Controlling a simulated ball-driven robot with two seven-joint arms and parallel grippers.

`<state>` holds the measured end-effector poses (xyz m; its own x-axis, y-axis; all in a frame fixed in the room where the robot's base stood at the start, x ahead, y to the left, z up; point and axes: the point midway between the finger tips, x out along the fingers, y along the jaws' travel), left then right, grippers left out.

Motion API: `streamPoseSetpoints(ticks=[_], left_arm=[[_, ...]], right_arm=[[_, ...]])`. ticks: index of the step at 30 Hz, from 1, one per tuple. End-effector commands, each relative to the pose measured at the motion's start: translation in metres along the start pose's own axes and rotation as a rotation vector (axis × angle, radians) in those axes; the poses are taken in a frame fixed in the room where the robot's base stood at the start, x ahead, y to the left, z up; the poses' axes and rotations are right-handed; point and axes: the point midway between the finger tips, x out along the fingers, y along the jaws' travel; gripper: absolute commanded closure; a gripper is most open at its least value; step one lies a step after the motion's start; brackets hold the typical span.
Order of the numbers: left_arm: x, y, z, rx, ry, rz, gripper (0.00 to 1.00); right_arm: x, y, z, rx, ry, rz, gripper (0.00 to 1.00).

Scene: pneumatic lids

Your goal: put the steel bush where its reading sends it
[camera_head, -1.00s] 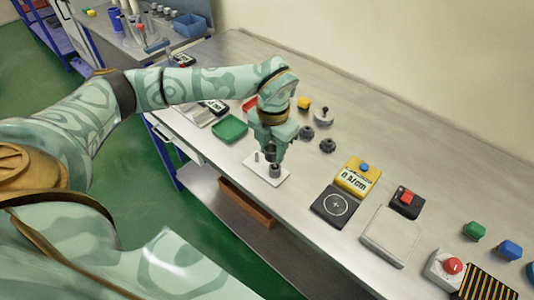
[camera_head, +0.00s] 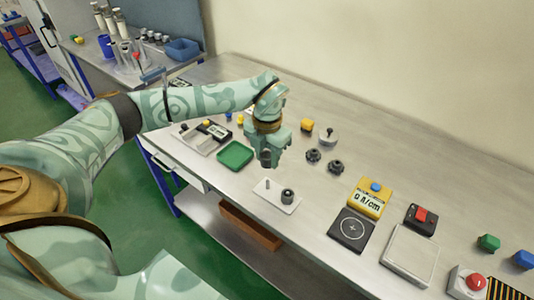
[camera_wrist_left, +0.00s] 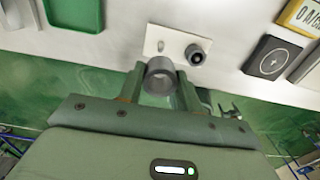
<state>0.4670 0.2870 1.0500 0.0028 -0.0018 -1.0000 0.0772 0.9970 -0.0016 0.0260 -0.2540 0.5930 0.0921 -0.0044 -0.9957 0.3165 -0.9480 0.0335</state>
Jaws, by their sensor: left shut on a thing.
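My left gripper (camera_head: 267,160) is shut on a grey, hollow steel bush (camera_wrist_left: 160,75), held above the bench. The bush also shows as a dark stub below the fingers in the head view (camera_head: 266,160). Beneath it lies a white plate (camera_head: 270,187) with a short pin and a second, darker ring-shaped piece (camera_head: 288,196). A yellow meter (camera_head: 369,199) shows what looks like "0 A/cm". In front of it is a black pad (camera_head: 351,230) with a circle and cross. A green tray (camera_head: 235,155) lies left of the gripper. My right gripper is out of view.
Two dark knobs (camera_head: 313,155) and a round grey weight-like piece (camera_head: 328,136) stand behind the plate.

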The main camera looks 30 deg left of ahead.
Motion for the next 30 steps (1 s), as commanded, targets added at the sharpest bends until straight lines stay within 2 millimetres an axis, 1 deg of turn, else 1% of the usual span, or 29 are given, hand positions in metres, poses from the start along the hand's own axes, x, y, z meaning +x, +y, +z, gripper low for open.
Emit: streamPoseSetpoints(ticks=[1,6,13,21,30], left_arm=[[0.010,0.000,-0.001,0.001,0.004,0.000,0.97],[0.032,0.000,-0.001,0.000,0.005,0.001,0.97],[0.053,0.000,-0.001,0.000,0.004,0.001,0.97],[0.061,0.000,-0.001,0.000,0.002,0.001,0.97],[0.062,0.000,-0.001,0.000,0.002,0.001,0.97]], right_arm=[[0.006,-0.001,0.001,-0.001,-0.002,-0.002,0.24],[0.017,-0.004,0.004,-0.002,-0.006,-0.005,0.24],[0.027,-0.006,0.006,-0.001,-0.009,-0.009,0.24],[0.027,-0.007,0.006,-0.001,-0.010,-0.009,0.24],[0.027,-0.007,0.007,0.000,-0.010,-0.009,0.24]])
